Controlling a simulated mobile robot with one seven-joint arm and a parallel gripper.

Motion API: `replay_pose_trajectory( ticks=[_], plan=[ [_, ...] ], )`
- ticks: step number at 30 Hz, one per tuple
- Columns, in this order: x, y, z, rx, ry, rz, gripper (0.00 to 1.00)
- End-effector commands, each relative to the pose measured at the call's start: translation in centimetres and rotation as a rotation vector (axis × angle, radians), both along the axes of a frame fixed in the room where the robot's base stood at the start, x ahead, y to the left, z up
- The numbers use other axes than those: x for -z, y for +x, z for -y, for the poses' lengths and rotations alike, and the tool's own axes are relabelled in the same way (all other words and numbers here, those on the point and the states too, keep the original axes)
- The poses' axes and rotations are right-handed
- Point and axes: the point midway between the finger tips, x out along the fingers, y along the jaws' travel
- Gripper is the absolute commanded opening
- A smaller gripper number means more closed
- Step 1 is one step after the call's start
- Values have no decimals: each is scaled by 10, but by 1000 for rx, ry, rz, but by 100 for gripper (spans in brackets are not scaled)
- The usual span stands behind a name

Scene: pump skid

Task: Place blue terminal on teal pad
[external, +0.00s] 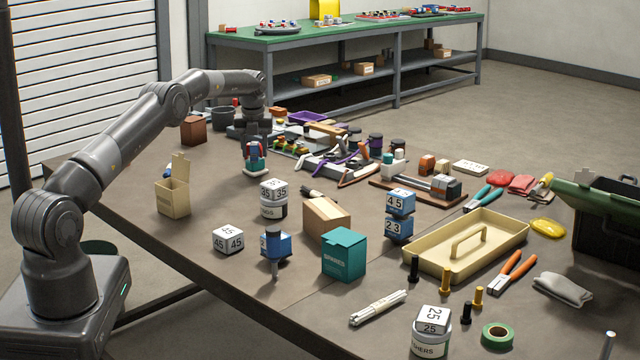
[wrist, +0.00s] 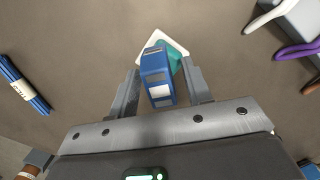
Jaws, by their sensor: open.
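The blue terminal (wrist: 155,68) is a blue block with a pale label, between my gripper's fingers in the wrist view. My gripper (wrist: 161,70) is open, with a finger on either side of the block and a narrow gap at least on the right. The teal pad (wrist: 174,56) shows behind the block, on a white base (wrist: 172,41). The block covers much of the pad, and I cannot tell whether they touch. In the external view my gripper (external: 255,143) is low over the table's back left, where terminal and pad are small and partly hidden.
A blue cable bundle (wrist: 24,85) lies left in the wrist view; white and purple handles (wrist: 296,50) lie right. In the external view a tan box (external: 172,198) stands front left of my gripper, with a stacked cube and can (external: 273,200) in front. Crowded tools lie to the right.

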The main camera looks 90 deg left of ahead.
Motion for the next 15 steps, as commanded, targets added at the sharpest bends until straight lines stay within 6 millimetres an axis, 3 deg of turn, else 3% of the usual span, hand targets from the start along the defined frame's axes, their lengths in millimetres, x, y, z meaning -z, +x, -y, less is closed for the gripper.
replay_pose_trajectory(
  ticks=[8, 15],
  plan=[
    [-11, 0, 0, 0, 2, 1, 45],
    [-59, 1, 6, 0, 4, 3, 45]
  ],
)
